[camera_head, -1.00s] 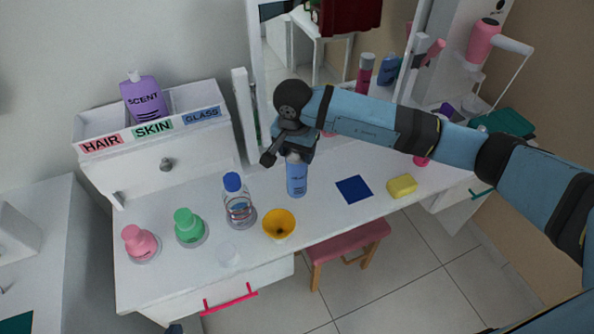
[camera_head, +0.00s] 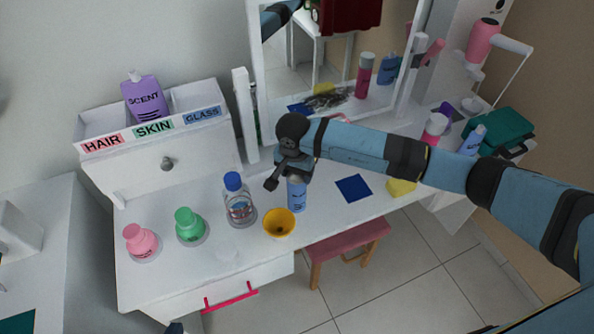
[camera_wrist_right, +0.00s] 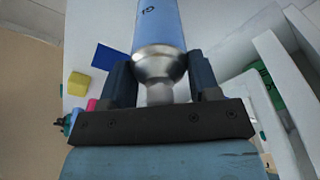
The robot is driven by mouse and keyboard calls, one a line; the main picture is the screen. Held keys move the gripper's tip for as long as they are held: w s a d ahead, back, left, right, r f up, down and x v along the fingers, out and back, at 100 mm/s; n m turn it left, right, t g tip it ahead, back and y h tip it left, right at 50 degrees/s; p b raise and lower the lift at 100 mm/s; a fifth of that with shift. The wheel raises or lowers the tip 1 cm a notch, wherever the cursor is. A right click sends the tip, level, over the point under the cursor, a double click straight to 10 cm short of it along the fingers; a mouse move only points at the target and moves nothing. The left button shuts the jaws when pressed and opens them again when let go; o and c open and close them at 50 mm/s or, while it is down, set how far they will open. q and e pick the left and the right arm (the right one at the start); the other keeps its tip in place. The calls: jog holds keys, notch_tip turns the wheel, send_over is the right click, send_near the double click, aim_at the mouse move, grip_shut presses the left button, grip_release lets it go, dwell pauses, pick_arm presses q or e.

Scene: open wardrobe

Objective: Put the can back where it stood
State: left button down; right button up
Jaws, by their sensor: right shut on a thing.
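The blue can (camera_head: 297,196) is upright over the middle of the white desk, behind the yellow funnel-like cup. My right gripper (camera_head: 294,172) is shut on its top from above. In the right wrist view the fingers of my right gripper (camera_wrist_right: 162,88) sit on both sides of the silver neck of the can (camera_wrist_right: 158,28). I cannot tell whether the can's base touches the desk. Only a small dark piece, apparently of my left gripper (camera_head: 175,328), shows at the bottom edge; its fingers cannot be made out.
Near the can are the yellow cup (camera_head: 279,223), a clear bottle with a blue cap (camera_head: 239,205), a dark blue square (camera_head: 353,188) and a yellow sponge (camera_head: 401,188). Green (camera_head: 189,226) and pink (camera_head: 140,241) bottles stand left. The mirror (camera_head: 330,60) rises behind.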

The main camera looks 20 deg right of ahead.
jog(key=o, duration=1.5)
